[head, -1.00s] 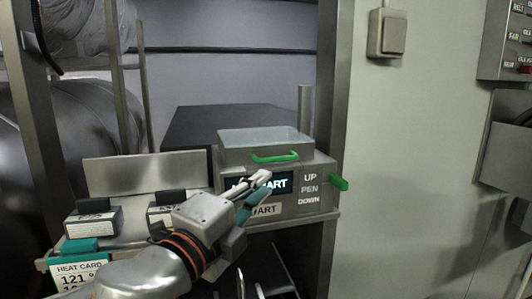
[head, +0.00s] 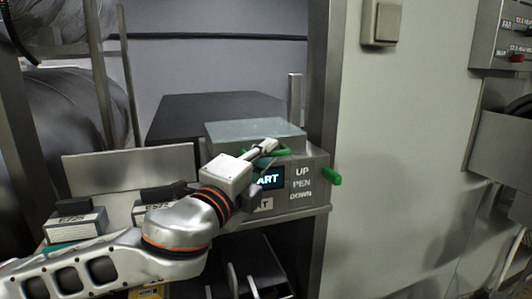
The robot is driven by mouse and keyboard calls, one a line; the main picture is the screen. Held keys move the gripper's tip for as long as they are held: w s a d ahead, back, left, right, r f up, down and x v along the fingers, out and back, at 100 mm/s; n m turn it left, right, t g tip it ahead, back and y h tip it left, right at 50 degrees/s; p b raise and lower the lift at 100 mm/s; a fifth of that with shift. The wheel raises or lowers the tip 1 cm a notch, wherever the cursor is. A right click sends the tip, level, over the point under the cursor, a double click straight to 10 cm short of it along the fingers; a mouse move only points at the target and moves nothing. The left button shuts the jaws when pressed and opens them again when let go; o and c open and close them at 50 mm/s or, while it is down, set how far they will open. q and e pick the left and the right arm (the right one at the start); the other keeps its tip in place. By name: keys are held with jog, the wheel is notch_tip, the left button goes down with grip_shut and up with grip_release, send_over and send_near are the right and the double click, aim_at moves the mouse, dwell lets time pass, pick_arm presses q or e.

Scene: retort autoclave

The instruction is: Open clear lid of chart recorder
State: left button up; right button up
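The chart recorder (head: 305,172) is a grey box on a shelf, with a dark display on its front. Its clear lid (head: 250,131) lies flat and closed on top. A green handle (head: 281,153) sits on the lid's front edge, partly hidden by my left gripper. My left gripper (head: 266,147) reaches in from the lower left, and its fingertips are at the handle. They overlap it in the head view; I cannot tell whether they grip it. My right gripper is out of view.
A green lever (head: 331,177) sticks out of the recorder's right side beside the pen labels. Two dark-topped labelled blocks stand at left, one of them here (head: 76,222). A metal post (head: 294,100) rises behind the recorder. A switch box (head: 381,22) is on the right wall.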

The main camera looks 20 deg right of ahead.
pick_arm(q)
grip_shut()
jog(key=shift+r, duration=0.15)
